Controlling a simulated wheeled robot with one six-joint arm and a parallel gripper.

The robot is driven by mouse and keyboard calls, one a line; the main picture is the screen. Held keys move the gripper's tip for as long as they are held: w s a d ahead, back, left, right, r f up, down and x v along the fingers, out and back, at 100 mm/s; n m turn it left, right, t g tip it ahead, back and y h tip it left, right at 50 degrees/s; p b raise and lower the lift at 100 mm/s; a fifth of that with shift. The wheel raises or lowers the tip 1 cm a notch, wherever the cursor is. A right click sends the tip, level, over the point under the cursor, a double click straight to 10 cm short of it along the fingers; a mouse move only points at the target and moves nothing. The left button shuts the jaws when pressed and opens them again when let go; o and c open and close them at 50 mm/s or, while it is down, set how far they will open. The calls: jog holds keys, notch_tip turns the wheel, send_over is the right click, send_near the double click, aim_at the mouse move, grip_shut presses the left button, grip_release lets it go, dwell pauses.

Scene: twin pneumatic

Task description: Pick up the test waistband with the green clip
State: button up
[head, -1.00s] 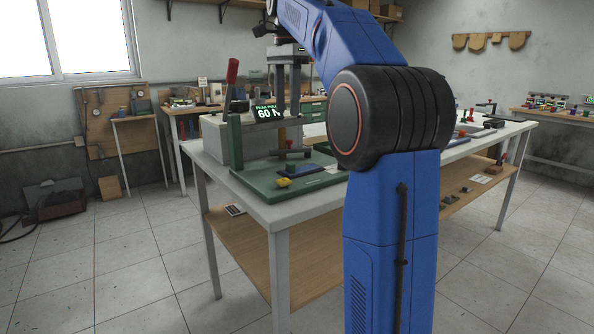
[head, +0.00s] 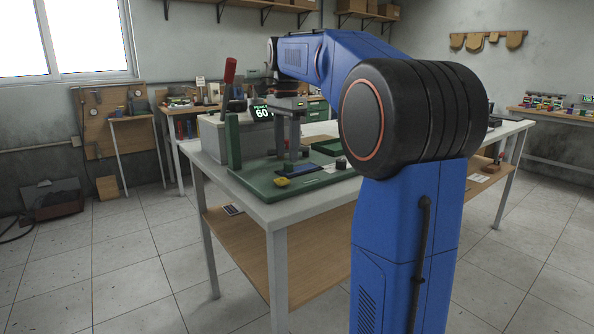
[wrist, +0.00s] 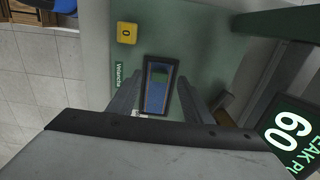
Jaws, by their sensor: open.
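In the head view a dark blue piece (head: 302,167) shows on the base. My gripper (wrist: 159,82) is open, with one finger on each side of the blue strip in the wrist view. In the head view my gripper (head: 290,155) points down over the base. I cannot tell whether the fingers touch anything or how high they are.
A yellow button (wrist: 127,33) sits on the base beside the strip. A green post (head: 234,140), a red-handled lever (head: 230,71) and a display reading 60 (head: 262,113) stand close to my gripper. The white table's (head: 290,212) front edge is near.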

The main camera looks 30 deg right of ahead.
jog(key=shift+f, duration=1.45)
grip_shut()
jog(key=shift+r, duration=0.15)
